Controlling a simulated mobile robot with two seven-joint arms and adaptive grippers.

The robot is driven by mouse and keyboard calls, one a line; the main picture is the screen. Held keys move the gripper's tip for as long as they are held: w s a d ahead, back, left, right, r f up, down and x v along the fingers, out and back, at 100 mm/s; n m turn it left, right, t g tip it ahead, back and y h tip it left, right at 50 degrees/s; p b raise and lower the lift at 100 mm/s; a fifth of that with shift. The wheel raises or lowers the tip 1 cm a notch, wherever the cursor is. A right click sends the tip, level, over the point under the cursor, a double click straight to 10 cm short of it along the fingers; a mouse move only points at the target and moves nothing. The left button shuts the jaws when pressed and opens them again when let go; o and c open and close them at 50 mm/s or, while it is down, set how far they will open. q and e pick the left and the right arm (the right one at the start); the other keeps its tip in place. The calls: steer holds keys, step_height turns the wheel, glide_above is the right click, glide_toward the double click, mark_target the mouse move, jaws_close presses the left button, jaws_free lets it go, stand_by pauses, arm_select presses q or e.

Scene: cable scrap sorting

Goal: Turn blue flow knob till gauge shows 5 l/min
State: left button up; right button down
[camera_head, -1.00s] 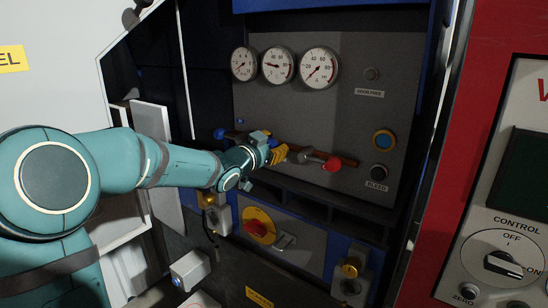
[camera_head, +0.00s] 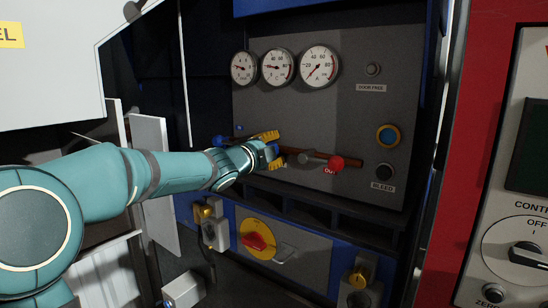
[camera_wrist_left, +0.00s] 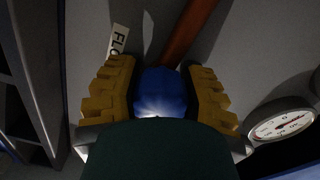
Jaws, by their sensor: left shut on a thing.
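My left gripper (camera_head: 272,150) reaches the grey panel from the left. In the left wrist view its yellow fingers (camera_wrist_left: 160,92) are shut on the blue flow knob (camera_wrist_left: 160,95), one on each side. A label beginning "FLO" (camera_wrist_left: 118,42) is partly hidden beside a finger. In the head view the gripper hides the held knob. The leftmost, smallest gauge (camera_head: 244,67) looks like the flow gauge; its needle points roughly left, but the exact reading is too small to tell. My right gripper is not in view.
Two more gauges (camera_head: 277,66) (camera_head: 319,66) stand to its right. A blue-yellow button (camera_head: 388,136) and black bleed knob (camera_head: 385,170) lie farther right. A red-yellow switch (camera_head: 258,236) is below.

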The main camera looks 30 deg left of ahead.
arm_select(q)
steer(key=m+b, duration=0.1)
steer(key=m, duration=0.2)
steer(key=shift+b, duration=0.35)
steer(key=shift+m+b, duration=0.45)
steer(key=shift+m, duration=0.95)
steer(key=shift+r, duration=0.1)
steer(key=o, duration=1.2)
steer(key=s, duration=1.2)
steer(key=shift+a, duration=0.45)
